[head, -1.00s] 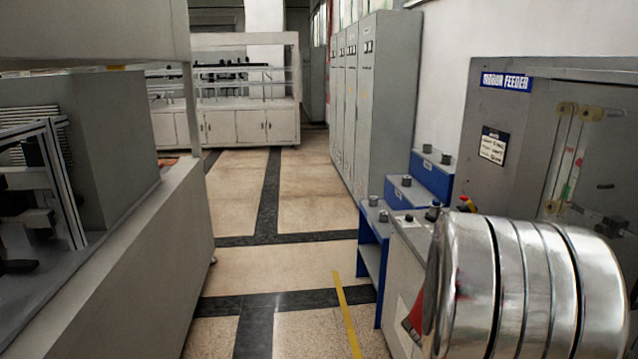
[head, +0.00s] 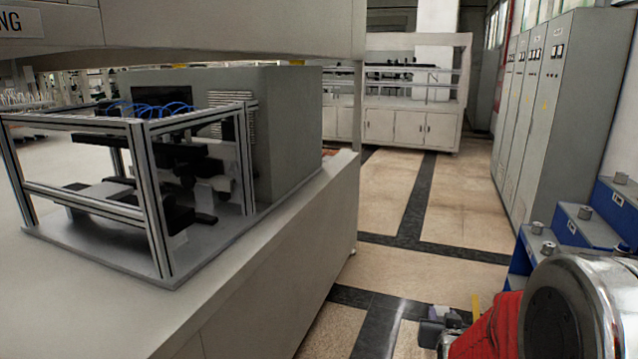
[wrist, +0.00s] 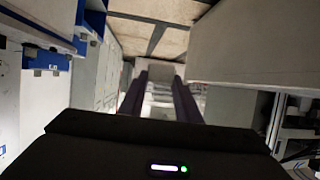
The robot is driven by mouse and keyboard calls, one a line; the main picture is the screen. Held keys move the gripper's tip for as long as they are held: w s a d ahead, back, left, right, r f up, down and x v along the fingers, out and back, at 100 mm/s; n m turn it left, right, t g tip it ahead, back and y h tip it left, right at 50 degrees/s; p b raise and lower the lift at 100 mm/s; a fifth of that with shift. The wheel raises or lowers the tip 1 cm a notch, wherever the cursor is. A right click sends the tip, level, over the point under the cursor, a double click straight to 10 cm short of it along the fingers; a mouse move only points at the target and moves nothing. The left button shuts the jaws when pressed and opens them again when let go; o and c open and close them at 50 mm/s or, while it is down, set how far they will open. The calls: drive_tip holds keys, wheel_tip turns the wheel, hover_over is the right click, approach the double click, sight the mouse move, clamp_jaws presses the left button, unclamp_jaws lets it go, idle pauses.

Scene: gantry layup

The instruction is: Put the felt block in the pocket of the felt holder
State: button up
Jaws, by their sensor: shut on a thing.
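My gripper (wrist: 159,80) points forward in the wrist view, with a dark purple finger on each side. It is shut on a pale grey block (wrist: 159,71) between the fingertips, which I take to be the felt block; its edges blend with the pale background. My gripper also shows small and dark at the bottom of the head view (head: 440,322), beside my red and silver arm. It is in the air over the aisle. I cannot make out the felt holder or its pocket in either view.
A long pale bench (head: 290,265) fills the left, carrying an aluminium-framed machine (head: 150,185) and a grey box (head: 290,120). Grey cabinets (head: 545,100) and blue stepped units (head: 570,235) line the right. The tiled aisle (head: 395,195) between is clear, toward a far bench (head: 410,125).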

drive_tip(key=w+a+n+y, duration=0.2)
drive_tip(key=a+n+y, duration=0.1)
drive_tip(key=a, duration=1.3)
drive_tip(key=shift+w+a+f+t+y, duration=0.15)
drive_tip(key=shift+a+f+t+y, duration=0.1)
drive_tip(key=shift+a+t+y, duration=0.2)
drive_tip(key=shift+d, duration=0.1)
drive_tip(key=shift+s, duration=0.8)
